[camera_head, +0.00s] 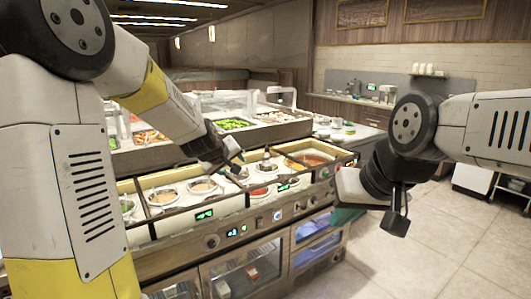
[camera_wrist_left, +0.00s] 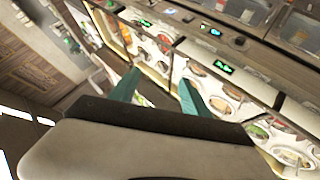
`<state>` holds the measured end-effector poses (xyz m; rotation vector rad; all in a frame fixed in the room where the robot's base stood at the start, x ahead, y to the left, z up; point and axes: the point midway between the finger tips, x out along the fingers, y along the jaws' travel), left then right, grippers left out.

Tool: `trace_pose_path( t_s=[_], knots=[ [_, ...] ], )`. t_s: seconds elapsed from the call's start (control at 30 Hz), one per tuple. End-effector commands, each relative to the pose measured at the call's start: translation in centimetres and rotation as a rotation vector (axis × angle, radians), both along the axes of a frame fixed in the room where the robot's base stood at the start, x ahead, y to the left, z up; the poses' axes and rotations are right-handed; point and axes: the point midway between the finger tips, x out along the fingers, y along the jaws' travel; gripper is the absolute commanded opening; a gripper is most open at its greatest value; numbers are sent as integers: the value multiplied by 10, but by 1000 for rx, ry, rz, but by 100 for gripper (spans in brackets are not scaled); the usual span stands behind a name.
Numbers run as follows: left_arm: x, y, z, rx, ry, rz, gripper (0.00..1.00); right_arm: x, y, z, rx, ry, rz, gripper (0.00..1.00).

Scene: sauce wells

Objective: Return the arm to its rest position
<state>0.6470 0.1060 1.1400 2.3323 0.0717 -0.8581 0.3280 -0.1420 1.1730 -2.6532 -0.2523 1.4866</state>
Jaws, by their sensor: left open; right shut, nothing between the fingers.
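My left arm comes in from the left in the head view, and its gripper (camera_head: 234,158) hangs above the sauce wells of the counter (camera_head: 225,208). In the left wrist view the two teal fingers of my left gripper (camera_wrist_left: 158,92) stand apart, with nothing between them and the wells behind them. My right arm comes in from the right. My right gripper (camera_head: 346,215) points left and down at the counter's right end, its teal fingers partly hidden behind its pale body; it is shut and empty.
The counter holds several round wells with sauces, including a red one (camera_head: 259,192), and green displays on its front. A glass-shielded food bar (camera_head: 232,125) stands behind. A back counter (camera_head: 350,100) lines the wall. Open tiled floor (camera_head: 440,240) lies at the right.

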Motion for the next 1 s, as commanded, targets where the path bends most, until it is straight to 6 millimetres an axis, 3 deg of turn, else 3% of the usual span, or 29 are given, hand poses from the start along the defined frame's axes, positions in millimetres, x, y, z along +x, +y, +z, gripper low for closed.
trace_pose_path(
  t_s=[0.03,0.2,0.4,0.5,0.6,0.7,1.0],
  knots=[
    [-26,1,18,24,8,-47,55,0,0,0,0,0,0,0],
    [-118,6,45,132,72,-210,55,0,0,0,0,0,0,0],
    [-227,19,49,275,154,-371,55,0,0,0,0,0,0,0],
    [-270,26,44,336,192,-427,55,0,0,0,0,0,0,0],
    [-299,32,38,378,221,-463,55,0,0,0,0,0,0,0],
    [-315,36,34,402,239,-482,55,0,0,0,0,0,0,0],
    [-318,36,33,407,244,-487,55,0,0,0,0,0,0,0]
  ],
)
